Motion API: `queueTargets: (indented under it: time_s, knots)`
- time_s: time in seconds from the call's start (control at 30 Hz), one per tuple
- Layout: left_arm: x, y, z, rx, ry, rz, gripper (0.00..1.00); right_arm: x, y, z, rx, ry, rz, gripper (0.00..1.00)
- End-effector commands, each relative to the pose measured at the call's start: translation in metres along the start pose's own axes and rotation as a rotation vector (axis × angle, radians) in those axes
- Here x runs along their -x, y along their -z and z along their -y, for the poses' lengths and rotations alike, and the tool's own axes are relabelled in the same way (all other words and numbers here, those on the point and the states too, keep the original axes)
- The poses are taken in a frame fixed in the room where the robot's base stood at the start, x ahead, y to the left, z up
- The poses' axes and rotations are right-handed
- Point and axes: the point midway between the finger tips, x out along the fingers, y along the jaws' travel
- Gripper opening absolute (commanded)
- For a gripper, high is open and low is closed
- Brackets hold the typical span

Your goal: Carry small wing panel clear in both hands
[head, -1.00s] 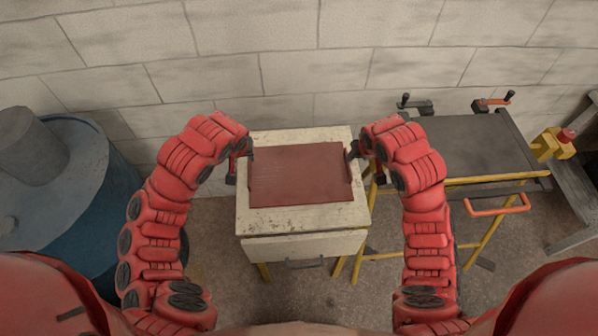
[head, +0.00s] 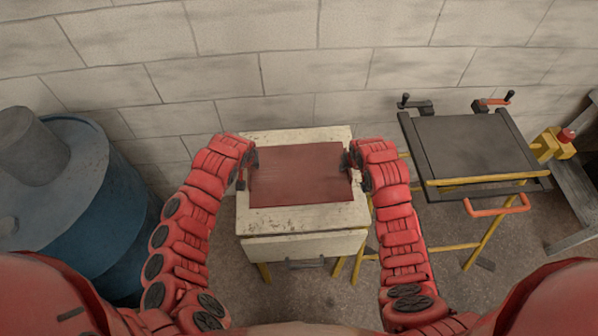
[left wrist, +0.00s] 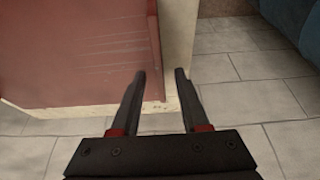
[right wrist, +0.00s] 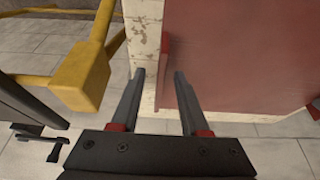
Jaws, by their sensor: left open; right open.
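The small wing panel (head: 300,175) is a flat dark red sheet lying on a worn white cabinet top (head: 290,220). My left gripper (head: 248,168) is open at the panel's left edge. In the left wrist view the panel (left wrist: 70,50) has a raised lip, and its edge lines up between the open fingers (left wrist: 160,74). My right gripper (head: 350,163) is open at the right edge. In the right wrist view the panel's lip (right wrist: 166,48) lines up between the open fingers (right wrist: 159,74). I cannot tell whether any finger touches the panel.
A dark-topped workbench (head: 475,145) with yellow legs and clamp handles stands to the right. A blue drum (head: 100,235) stands at the left. A block wall (head: 300,60) runs behind the cabinet. A yellow block with a red knob (head: 560,143) is at the far right.

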Motion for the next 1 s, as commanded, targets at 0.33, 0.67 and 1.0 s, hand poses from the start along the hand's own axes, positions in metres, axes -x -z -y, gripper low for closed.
queueTargets:
  time_s: [0.33,0.67,1.0]
  knots:
    - [-0.0038,-0.0007,0.0009,0.001,0.002,0.002,0.45,-0.0031,0.0001,0.0004,0.001,0.000,-0.001,0.45]
    - [-0.0035,-0.0005,0.0006,0.001,0.002,0.001,0.00,-0.0031,0.0000,0.0003,0.000,0.000,0.000,0.00]
    - [-0.0034,-0.0004,0.0004,0.001,0.001,0.001,0.00,-0.0031,0.0000,0.0004,0.000,0.000,0.000,0.00]
